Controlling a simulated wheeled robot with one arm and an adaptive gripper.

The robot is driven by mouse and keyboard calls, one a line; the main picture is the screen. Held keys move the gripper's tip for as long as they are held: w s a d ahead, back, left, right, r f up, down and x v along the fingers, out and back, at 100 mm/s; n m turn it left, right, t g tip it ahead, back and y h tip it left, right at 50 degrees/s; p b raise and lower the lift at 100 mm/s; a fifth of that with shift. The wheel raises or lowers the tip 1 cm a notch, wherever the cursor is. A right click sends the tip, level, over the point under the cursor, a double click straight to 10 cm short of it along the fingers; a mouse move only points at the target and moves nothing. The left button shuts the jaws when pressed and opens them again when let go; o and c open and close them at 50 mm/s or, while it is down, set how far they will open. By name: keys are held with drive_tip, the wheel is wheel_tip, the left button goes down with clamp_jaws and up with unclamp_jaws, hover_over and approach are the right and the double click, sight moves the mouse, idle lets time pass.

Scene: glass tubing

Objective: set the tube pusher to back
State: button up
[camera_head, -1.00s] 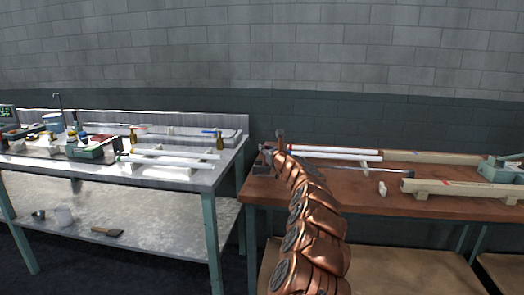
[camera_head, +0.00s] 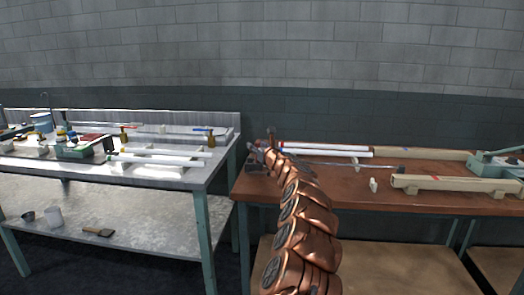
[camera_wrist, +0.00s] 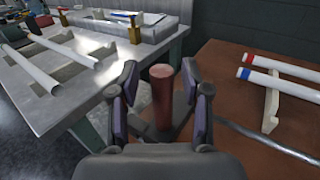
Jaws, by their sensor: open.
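In the wrist view, an upright reddish-brown cylindrical handle (camera_wrist: 162,98) stands at the left end of the wooden table, between my gripper's fingers. I take it for the handle of the tube pusher. Its upper part also shows in the head view (camera_head: 270,133).
White tubes with red and blue ends (camera_head: 325,150) rest on supports behind the rod. A metal bench (camera_head: 185,178) with glass tubes stands left, across a gap.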

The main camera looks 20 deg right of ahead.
drive_tip(key=shift+s+d+r, duration=0.1)
drive_tip(key=shift+s+r, duration=0.05)
drive_tip(key=shift+s, duration=0.9)
drive_tip(key=s, duration=0.9)
drive_tip(key=shift+s+f, duration=0.2)
drive_tip(key=shift+s, duration=0.2)
idle(0.4)
